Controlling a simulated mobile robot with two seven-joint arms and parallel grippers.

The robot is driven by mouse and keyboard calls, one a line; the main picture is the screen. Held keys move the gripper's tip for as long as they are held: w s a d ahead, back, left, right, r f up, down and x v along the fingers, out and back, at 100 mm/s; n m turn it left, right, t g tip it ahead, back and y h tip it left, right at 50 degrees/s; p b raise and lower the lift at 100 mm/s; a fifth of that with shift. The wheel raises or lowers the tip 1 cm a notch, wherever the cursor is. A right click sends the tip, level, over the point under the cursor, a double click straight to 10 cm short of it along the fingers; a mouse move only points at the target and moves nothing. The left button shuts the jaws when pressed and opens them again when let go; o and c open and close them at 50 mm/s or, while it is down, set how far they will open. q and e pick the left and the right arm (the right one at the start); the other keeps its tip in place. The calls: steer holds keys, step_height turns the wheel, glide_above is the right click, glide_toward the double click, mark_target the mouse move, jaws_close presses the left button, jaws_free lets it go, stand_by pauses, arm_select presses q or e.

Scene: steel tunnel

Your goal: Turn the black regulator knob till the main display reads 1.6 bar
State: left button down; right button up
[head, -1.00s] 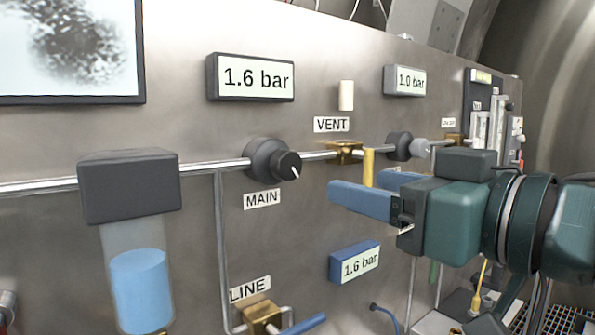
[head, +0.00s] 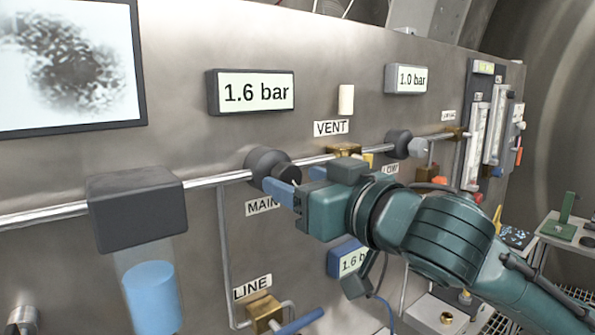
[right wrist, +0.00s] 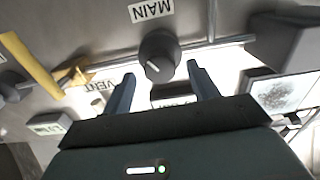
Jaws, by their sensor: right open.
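The black regulator knob (head: 265,164) sits on the pipe above the MAIN label (head: 262,207). In the right wrist view the knob (right wrist: 158,54) has a pale pointer line and lies just ahead of the fingertips, between their lines. My right gripper (head: 292,182) is open, its blue fingers close to the knob; it partly covers the knob's front in the head view. The right wrist view shows both fingers (right wrist: 161,72) apart with nothing held; I cannot tell whether either touches the knob. The main display (head: 252,93) reads 1.6 bar. My left gripper is not in view.
A brass VENT valve with a yellow handle (right wrist: 30,65) sits beside the knob. A second display (head: 405,79) reads 1.0 bar. A blue-framed display (head: 349,258) is partly hidden by my arm. The LINE valve (head: 265,312) is below; a dark block (head: 137,211) stands left.

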steer(key=shift+w+a, duration=0.35)
steer(key=shift+w, duration=0.1)
steer(key=c, duration=1)
steer(key=shift+n, duration=0.3)
steer(key=o, duration=1)
steer(key=shift+s+d, duration=0.1)
